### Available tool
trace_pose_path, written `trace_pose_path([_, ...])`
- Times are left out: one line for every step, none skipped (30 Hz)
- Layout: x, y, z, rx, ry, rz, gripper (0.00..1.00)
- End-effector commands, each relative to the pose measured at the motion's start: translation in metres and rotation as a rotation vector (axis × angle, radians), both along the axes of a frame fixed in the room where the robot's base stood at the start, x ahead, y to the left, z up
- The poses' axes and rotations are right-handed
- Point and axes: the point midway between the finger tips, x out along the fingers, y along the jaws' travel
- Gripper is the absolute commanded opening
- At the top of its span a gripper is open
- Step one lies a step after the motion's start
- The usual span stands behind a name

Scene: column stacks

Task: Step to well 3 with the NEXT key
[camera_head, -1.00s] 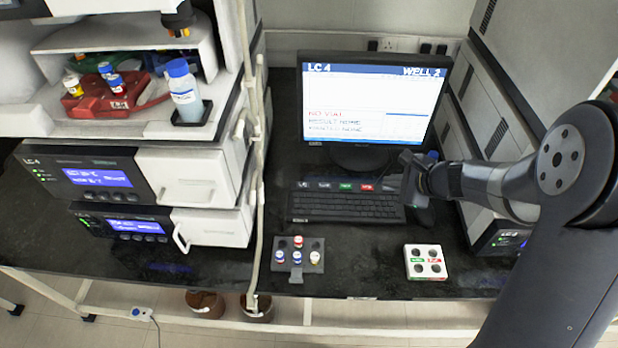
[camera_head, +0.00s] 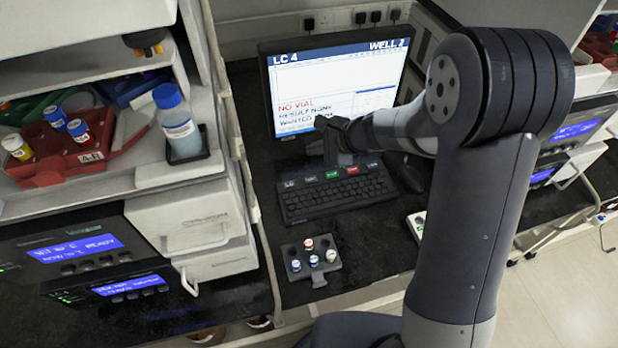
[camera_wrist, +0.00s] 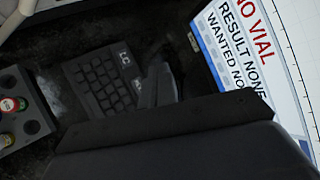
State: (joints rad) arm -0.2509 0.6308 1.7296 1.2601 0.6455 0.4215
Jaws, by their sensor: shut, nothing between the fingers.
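The keyboard (camera_head: 335,192) lies in front of the monitor (camera_head: 335,85). A row of labelled keys runs along its back edge, including a green key (camera_head: 331,174) and a red key (camera_head: 352,169). The lettering is too small to tell which is NEXT. The screen reads LC 4, NO VIAL, RESULT NONE, and WELL with a digit that looks like 2. My gripper (camera_head: 340,160) is shut and empty, over the back edge of the keyboard near the green and red keys. Contact cannot be told. In the wrist view my gripper (camera_wrist: 160,85) hides part of the keyboard (camera_wrist: 95,80).
A dark vial rack (camera_head: 310,262) with several vials stands in front of the keyboard. A mouse (camera_head: 408,178) lies to its right. A white block (camera_head: 417,224) is partly hidden by my arm. Instruments (camera_head: 85,260) and a shelf with a bottle (camera_head: 177,125) stand at left.

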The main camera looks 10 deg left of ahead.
Motion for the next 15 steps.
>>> trace_pose_path([0.0, 0.0, -0.001, 0.0, 0.0, 0.0, 0.0])
trace_pose_path([0.0, 0.0, -0.001, 0.0, 0.0, 0.0, 0.0])
trace_pose_path([0.0, 0.0, -0.003, 0.0, 0.0, 0.0, 0.0])
trace_pose_path([0.0, 0.0, -0.004, 0.0, 0.0, 0.0, 0.0])
trace_pose_path([0.0, 0.0, -0.006, 0.0, 0.001, -0.001, 0.0])
trace_pose_path([0.0, 0.0, -0.008, 0.0, 0.001, -0.001, 0.0])
trace_pose_path([0.0, 0.0, -0.011, 0.0, 0.001, -0.001, 0.0])
trace_pose_path([0.0, 0.0, -0.013, 0.0, 0.001, -0.001, 0.0])
trace_pose_path([0.0, 0.0, -0.017, 0.0, 0.001, -0.001, 0.0])
trace_pose_path([0.0, 0.0, -0.021, 0.0, 0.001, -0.001, 0.0])
trace_pose_path([0.0, 0.0, -0.025, 0.0, 0.001, 0.001, 0.0])
trace_pose_path([0.0, 0.0, -0.03, 0.0, 0.001, 0.001, 0.0])
trace_pose_path([0.0, 0.0, -0.034, 0.0, 0.001, 0.0, 0.0])
trace_pose_path([0.0, 0.0, -0.039, 0.0, 0.001, 0.0, 0.0])
trace_pose_path([0.0, 0.0, -0.045, -0.001, 0.002, 0.0, 0.0])
